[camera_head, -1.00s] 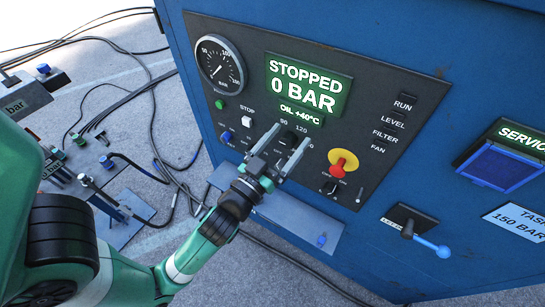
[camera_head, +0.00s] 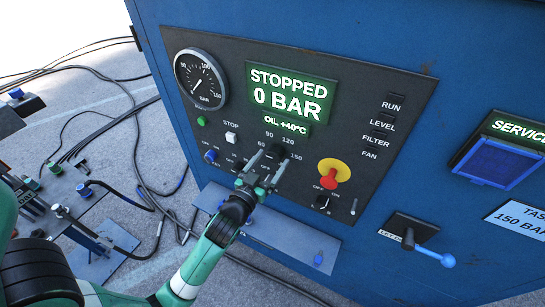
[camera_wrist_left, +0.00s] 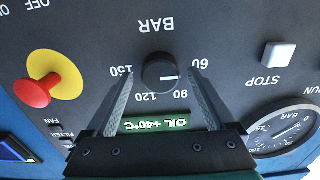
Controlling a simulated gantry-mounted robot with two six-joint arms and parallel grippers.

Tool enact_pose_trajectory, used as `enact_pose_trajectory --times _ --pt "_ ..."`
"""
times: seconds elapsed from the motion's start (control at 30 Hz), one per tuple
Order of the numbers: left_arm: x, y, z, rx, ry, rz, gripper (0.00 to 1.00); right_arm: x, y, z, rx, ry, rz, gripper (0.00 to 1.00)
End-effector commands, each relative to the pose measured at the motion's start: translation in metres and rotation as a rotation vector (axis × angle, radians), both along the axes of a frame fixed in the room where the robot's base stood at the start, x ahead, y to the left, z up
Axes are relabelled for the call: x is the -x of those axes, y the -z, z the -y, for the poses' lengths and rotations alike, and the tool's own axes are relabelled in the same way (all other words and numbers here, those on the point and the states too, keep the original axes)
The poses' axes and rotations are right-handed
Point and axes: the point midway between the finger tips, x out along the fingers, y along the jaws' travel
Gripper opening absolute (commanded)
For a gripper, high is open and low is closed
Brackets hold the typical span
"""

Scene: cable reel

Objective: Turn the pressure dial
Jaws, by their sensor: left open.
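The pressure dial (camera_head: 277,151) is a round black knob on the dark control panel, with 90, 120 and 150 printed around it. In the left wrist view the dial (camera_wrist_left: 160,72) appears upside down, its white mark between 60 and 90. My left gripper (camera_head: 273,158) is open in front of the dial, at its lower side in the head view. In the wrist view its fingers (camera_wrist_left: 163,76) lie either side of the dial with gaps; I cannot tell how deep they reach. The display (camera_head: 290,92) reads STOPPED, 0 BAR. My right gripper is not in view.
A red-and-yellow stop button (camera_head: 332,174) sits right of the dial. The gauge (camera_head: 200,79), a white switch (camera_head: 231,138) and small toggles are to the left. A blue-knobbed lever (camera_head: 430,250) is at lower right. A grey shelf (camera_head: 270,228) juts out below the panel.

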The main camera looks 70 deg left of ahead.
Motion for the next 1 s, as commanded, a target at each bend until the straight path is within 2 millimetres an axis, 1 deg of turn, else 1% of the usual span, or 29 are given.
enact_pose_trajectory --times 0.03,0.13,0.37,0.4,0.47,0.6,0.87,1.0 --pt "-0.0049 -0.0003 -0.0044 -0.001 -0.001 0.001 0.89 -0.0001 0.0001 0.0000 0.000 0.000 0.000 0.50" --pt "-0.0100 0.0001 -0.0088 -0.001 -0.001 -0.001 0.89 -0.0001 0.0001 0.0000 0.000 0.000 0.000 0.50" --pt "-0.0114 0.0003 -0.0096 0.000 0.000 -0.001 0.89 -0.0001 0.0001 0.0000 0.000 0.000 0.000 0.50" --pt "-0.0114 0.0003 -0.0095 0.000 0.000 -0.001 0.87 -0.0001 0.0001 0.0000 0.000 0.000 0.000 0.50" --pt "-0.0114 0.0003 -0.0095 0.000 0.000 -0.001 0.76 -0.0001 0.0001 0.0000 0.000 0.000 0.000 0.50" --pt "-0.0113 0.0003 -0.0093 0.001 0.000 -0.001 0.51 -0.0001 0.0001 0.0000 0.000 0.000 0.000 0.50" --pt "-0.0112 0.0002 -0.0092 0.001 0.000 -0.001 0.04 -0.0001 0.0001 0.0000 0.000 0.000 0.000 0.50" --pt "-0.0111 0.0000 -0.0092 -0.002 0.000 -0.003 0.03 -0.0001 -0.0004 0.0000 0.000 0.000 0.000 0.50"
